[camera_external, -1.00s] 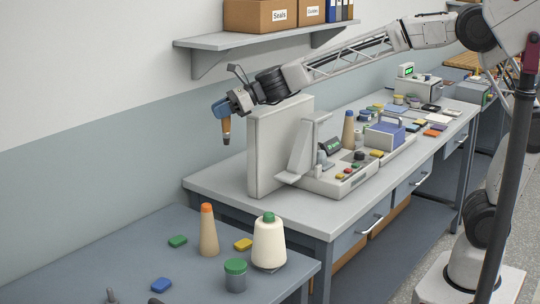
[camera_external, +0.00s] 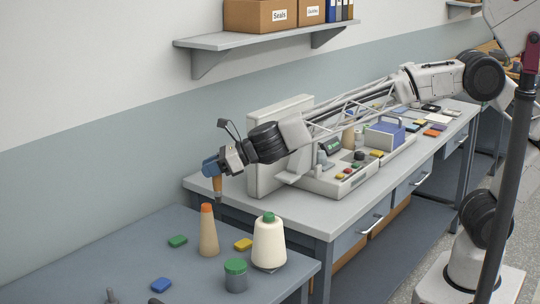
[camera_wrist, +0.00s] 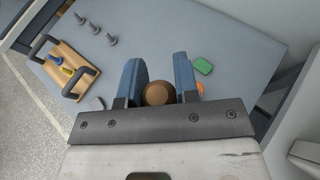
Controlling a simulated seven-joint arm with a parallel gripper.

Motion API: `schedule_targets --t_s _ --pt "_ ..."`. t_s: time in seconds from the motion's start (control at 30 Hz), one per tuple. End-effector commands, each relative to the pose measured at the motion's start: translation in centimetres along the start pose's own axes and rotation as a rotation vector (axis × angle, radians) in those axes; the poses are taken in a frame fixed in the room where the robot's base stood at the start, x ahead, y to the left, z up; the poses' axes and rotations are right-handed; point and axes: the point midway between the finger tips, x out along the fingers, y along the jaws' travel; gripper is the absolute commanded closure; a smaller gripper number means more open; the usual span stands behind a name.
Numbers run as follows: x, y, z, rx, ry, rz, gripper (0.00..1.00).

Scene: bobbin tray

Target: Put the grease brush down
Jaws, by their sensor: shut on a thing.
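My gripper (camera_external: 212,168), with blue fingers, is shut on the grease brush (camera_external: 217,186). The brush hangs upright, its tan handle in the fingers and its darker end down, just behind the top of the orange-tipped cone in the external view. It appears to be above the blue-grey table (camera_external: 120,262), clear of its surface. In the wrist view the fingers (camera_wrist: 158,85) flank the brush's round brown end (camera_wrist: 157,93); the rest of the brush is hidden below it.
The wrist view shows a handled wooden tray (camera_wrist: 68,53) and grey bolts (camera_wrist: 95,27).

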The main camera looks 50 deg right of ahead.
Motion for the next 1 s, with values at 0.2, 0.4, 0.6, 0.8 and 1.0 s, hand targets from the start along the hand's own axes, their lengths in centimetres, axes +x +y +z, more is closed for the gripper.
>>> schedule_targets --t_s 0.2,0.4,0.6,0.8,1.0 --pt "0.7 0.9 -2.6 0.025 0.009 -0.059 0.94" --pt "1.1 0.5 -5.0 0.057 0.016 -0.134 0.94" --pt "1.1 -0.8 -7.0 0.092 0.019 -0.215 0.94" --pt "0.9 -3.0 -9.3 0.136 0.018 -0.315 0.94" --pt "0.1 -5.5 -11.4 0.183 0.011 -0.422 0.94"
